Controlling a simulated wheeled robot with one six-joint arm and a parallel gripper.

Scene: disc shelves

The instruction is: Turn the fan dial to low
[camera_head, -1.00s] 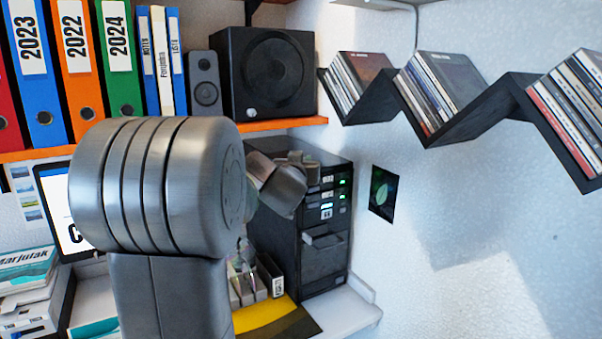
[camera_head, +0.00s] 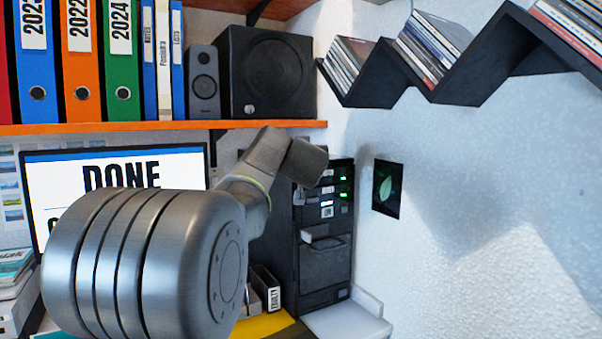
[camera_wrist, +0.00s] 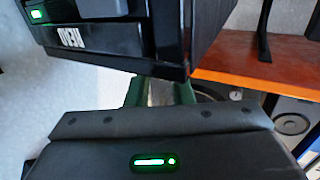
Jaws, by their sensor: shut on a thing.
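The black computer tower (camera_head: 326,262) with green lights stands against the right wall; the fan dial itself cannot be made out. My arm reaches to the tower's upper left, where my gripper is mostly hidden behind my wrist in the head view. In the wrist view, my gripper (camera_wrist: 160,94) shows as two green fingers beyond its dark body. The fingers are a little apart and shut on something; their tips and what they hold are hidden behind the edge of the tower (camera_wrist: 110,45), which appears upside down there.
A monitor (camera_head: 125,165) reads "DONE". An orange shelf (camera_head: 170,127) with binders and a speaker (camera_head: 268,75) runs above the tower. A zigzag disc shelf (camera_head: 455,93) hangs on the right wall. A dark leaf picture (camera_head: 387,188) is right of the tower.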

